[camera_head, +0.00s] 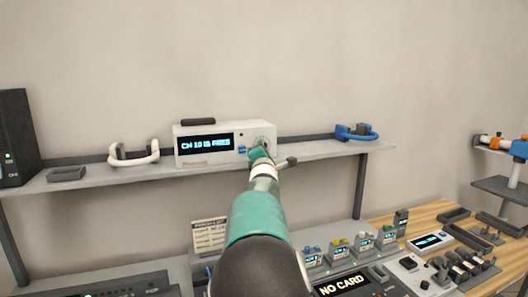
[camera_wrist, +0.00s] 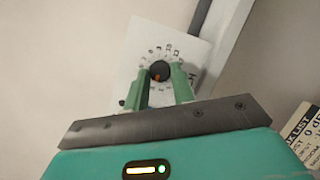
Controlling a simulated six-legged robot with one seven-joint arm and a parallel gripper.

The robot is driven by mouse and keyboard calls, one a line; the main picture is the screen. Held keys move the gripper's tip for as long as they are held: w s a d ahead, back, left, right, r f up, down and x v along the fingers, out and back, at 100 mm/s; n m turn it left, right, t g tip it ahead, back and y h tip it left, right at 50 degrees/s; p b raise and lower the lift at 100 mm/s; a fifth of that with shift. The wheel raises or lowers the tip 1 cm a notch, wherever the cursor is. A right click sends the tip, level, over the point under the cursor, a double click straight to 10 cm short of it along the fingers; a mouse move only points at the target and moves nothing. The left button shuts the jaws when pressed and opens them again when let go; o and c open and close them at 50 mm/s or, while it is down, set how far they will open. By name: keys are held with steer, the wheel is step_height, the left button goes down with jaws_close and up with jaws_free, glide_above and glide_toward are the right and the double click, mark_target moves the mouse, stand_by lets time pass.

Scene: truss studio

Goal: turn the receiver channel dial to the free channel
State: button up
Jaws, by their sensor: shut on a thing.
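The receiver (camera_head: 222,129) is a white box on the grey shelf. Its dark display (camera_head: 205,143) shows blue text that seems to read "CH 10 IS FREE". In the head view my gripper (camera_head: 261,152) is at the receiver's right end and hides most of the dial.
The shelf (camera_head: 330,151) also holds white headphones (camera_head: 134,154) at left and a blue headset (camera_head: 357,132) at right. Below are a console with a "NO CARD" display (camera_head: 342,284), several small packs with coloured tops and a wooden bench (camera_head: 405,224). A note card (camera_head: 209,235) stands under the shelf.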

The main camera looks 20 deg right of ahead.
steer(key=m+g+y, duration=0.2)
steer(key=m, duration=0.4)
steer(key=r+m+g+y, duration=0.1)
steer(key=m+y, duration=0.1)
steer(key=m, duration=0.4)
steer(key=r+m+g+y, duration=0.1)
steer(key=m+g+y, duration=0.1)
steer(key=m, duration=0.5)
steer(key=shift+d+g, duration=0.3)
steer(key=shift+d, duration=0.1)
steer(key=m+y, duration=0.2)
steer(key=m, duration=0.1)
steer(key=shift+d+f, duration=0.1)
steer(key=shift+d, duration=0.15)
steer(key=m+y, duration=0.2)
steer(key=m, duration=0.1)
steer(key=shift+d+y, duration=0.15)
steer(key=shift+y, duration=0.15)
steer(key=shift+f+m+t+y, duration=0.15)
steer(key=shift+m+t+y, duration=0.5)
steer(key=shift+m, duration=0.75)
